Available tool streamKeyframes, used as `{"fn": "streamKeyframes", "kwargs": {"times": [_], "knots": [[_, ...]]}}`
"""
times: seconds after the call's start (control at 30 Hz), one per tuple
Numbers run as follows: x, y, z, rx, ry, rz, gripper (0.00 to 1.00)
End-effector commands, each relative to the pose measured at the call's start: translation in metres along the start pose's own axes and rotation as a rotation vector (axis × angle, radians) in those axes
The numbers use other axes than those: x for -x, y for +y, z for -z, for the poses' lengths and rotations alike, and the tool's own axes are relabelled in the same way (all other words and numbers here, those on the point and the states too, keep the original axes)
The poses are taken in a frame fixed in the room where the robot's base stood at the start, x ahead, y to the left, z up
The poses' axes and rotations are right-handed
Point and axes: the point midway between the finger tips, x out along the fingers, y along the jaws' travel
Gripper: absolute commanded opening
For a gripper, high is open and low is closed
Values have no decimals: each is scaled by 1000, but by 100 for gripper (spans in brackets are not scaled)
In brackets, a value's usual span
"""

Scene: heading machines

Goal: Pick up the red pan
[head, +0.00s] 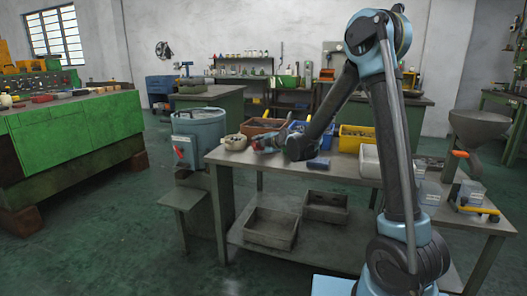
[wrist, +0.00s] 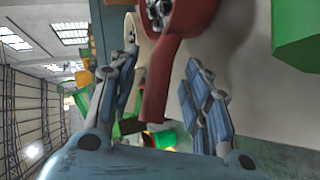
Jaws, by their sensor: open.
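The red pan (wrist: 182,15) is in the wrist view, at the top, with small metal parts in its bowl. Its red handle (wrist: 157,85) points down in the picture, between the two fingers of my gripper (wrist: 165,92). The fingers stand apart, with visible gaps on both sides of the handle. In the head view my gripper (head: 268,140) is over the left end of the grey workbench (head: 330,168). A small patch of red shows there, but the pan is mostly hidden by my gripper.
A beige bowl (head: 235,142) stands on the bench's left corner, close to my gripper. Behind are an orange-brown bin (head: 262,126) and a yellow bin (head: 356,138). A blue drum (head: 198,135) stands left of the bench. A green block (wrist: 296,35) is at the wrist view's right.

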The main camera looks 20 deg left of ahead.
Motion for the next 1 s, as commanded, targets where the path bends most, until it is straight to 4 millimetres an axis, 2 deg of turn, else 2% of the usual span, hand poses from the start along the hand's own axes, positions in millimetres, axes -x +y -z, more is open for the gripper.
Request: {"fn": "streamKeyframes", "kwargs": {"times": [0.3, 0.37, 0.5, 0.87, 1.0], "knots": [[-4, 0, 0, 0, 0, 0, 44], [-4, 0, 0, 0, 0, 0, 33], [-4, 0, 0, 0, 0, 0, 1], [-3, 1, 0, 0, 0, -1, 0], [1, 10, 2, 0, 0, -1, 0]]}}
